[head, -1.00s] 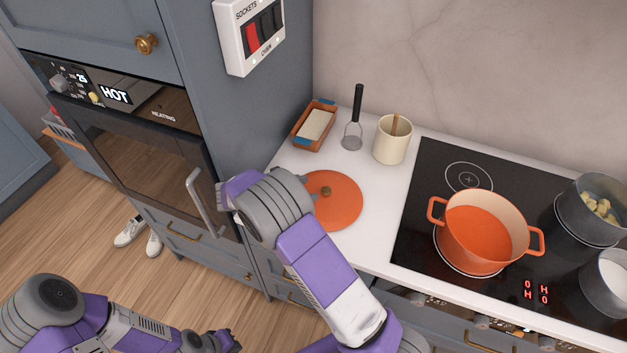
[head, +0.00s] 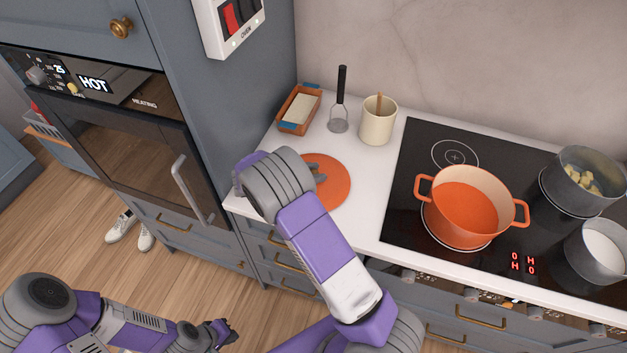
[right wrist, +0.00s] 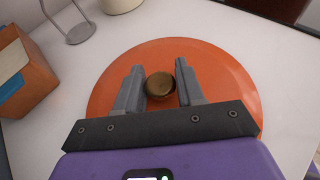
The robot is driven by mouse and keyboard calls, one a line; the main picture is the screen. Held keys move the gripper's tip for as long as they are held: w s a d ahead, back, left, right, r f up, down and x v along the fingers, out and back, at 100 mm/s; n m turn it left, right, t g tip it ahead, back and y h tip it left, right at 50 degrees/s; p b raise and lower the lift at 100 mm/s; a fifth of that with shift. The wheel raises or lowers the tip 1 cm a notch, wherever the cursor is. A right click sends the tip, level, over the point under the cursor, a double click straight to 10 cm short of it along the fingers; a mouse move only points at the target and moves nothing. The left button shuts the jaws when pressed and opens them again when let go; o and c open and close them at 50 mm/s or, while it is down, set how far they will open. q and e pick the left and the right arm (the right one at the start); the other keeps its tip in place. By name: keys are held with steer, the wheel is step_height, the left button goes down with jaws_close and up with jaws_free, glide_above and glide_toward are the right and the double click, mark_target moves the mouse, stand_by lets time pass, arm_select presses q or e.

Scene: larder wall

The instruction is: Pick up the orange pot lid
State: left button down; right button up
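The orange pot lid (head: 334,189) lies flat on the white counter left of the hob, partly hidden by my right arm in the head view. It also shows in the right wrist view (right wrist: 215,60), with its round brown knob (right wrist: 160,85) in the middle. My right gripper (right wrist: 155,72) is over the lid, its two fingers open on either side of the knob. A gap shows on the left of the knob; the right finger is very near it, and I cannot tell if it touches. My left gripper (head: 226,334) is low at the bottom left, far from the lid; its fingers are too small to judge.
An orange pot (head: 465,208) stands on the black hob, with two grey pans to its right. Behind the lid are a butter dish (head: 299,110), a masher (head: 340,105) and a cream utensil crock (head: 378,120). A tall oven cabinet borders the counter on the left.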

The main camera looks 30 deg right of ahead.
jaws_close()
steer(key=shift+r, duration=0.1)
